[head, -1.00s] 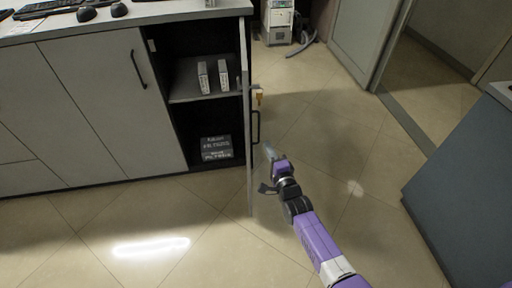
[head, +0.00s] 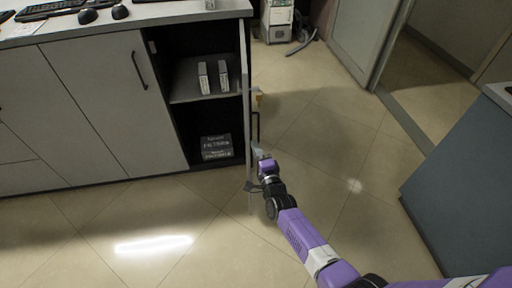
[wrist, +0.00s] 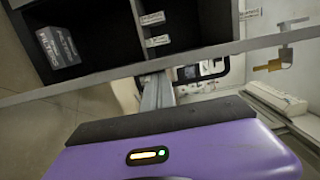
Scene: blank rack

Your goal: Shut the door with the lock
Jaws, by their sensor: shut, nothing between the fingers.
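The cabinet door (head: 248,75) stands wide open and is seen nearly edge-on in the head view. Its dark handle (head: 257,127) is on the right-hand face, and the handle also shows in the wrist view (wrist: 222,68). The yellowish lock with its key (head: 259,98) is above the handle; the key is clear in the wrist view (wrist: 274,61). My gripper (head: 258,152) is shut and empty, close to the door's right-hand face, just below the handle. Its fingers (wrist: 156,92) point toward the door edge in the wrist view; whether they touch it is unclear.
The open cabinet compartment (head: 188,120) holds white boxes (head: 213,77) on its shelf and dark boxes (head: 216,147) at the bottom. A closed cabinet door (head: 105,90) is to the left. A blue-grey panel (head: 450,190) stands at the right, with clear floor between.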

